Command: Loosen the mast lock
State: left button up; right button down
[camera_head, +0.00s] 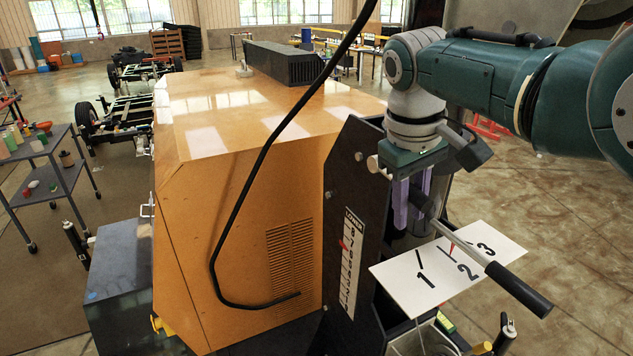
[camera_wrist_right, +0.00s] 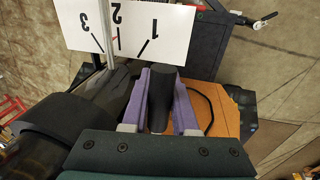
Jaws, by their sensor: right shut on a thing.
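My right gripper (camera_head: 412,215) has two purple fingers pointing down beside the dark mast panel. It is shut on a dark grip (camera_wrist_right: 163,85), which stands between the purple fingers in the wrist view. I take this grip to be part of the mast lock; its base is hidden. A bar with a black handle end (camera_head: 518,289) slants from near the fingers toward the lower right. Below it is a white plate (camera_head: 400,278) marked 1, 2 and 3, with a red pointer (camera_head: 452,249) near the 2 mark. My left gripper is not in view.
A big orange housing (camera_head: 235,150) stands left of the mast, with a black cable (camera_head: 262,150) hanging in front. The dark panel has a scale strip (camera_head: 349,262) with a red marker. A grey cart (camera_head: 60,178) stands far left.

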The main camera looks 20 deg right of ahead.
jog(key=shift+s+r+g+b, duration=0.15)
jog(key=shift+r+g+b, duration=0.1)
jog(key=shift+g+b, duration=0.2)
jog(key=shift+d, duration=0.1)
jog(key=c, duration=1)
grip_release()
jog(key=shift+r, duration=0.1)
